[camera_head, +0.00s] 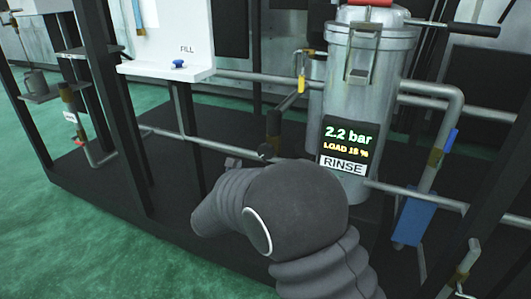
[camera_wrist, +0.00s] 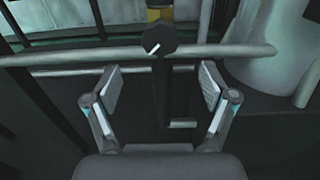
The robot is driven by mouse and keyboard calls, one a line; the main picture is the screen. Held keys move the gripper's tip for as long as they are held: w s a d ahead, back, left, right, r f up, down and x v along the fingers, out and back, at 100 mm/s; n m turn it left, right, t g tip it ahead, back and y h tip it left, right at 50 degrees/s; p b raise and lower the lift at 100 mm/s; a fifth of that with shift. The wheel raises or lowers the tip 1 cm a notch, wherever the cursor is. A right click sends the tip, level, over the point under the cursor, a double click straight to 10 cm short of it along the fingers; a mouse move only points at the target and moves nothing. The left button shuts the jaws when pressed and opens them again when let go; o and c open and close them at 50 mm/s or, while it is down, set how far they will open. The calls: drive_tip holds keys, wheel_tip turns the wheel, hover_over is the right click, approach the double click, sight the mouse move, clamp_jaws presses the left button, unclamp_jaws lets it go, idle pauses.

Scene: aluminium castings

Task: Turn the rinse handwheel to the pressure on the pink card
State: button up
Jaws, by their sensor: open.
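The handwheel (camera_wrist: 159,40) is a dark, many-sided knob with a white pointer mark, in front of a pipe in the upper middle of the wrist view. My gripper (camera_wrist: 161,87) is open and empty. Its two fingers stand wide apart, below the handwheel in the picture and not touching it. In the head view my arm hides most of the gripper. A dark display (camera_head: 346,141) on the metal tank reads 2.2 bar and LOAD 18 %, above a RINSE label (camera_head: 343,164). No pink card shows in either view.
The metal tank (camera_head: 372,80) stands behind my arm. Horizontal pipes (camera_head: 250,78) cross the frame, with dark posts (camera_head: 105,80) at left. A blue block (camera_head: 413,222) hangs at right. Green floor is open at left.

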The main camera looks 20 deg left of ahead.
sight(264, 154)
drive_tip(key=w, duration=1)
drive_tip(key=shift+d+p, duration=0.3)
drive_tip(key=shift+d, duration=0.1)
drive_tip(key=shift+c, duration=0.2)
drive_tip(key=c, duration=1.1)
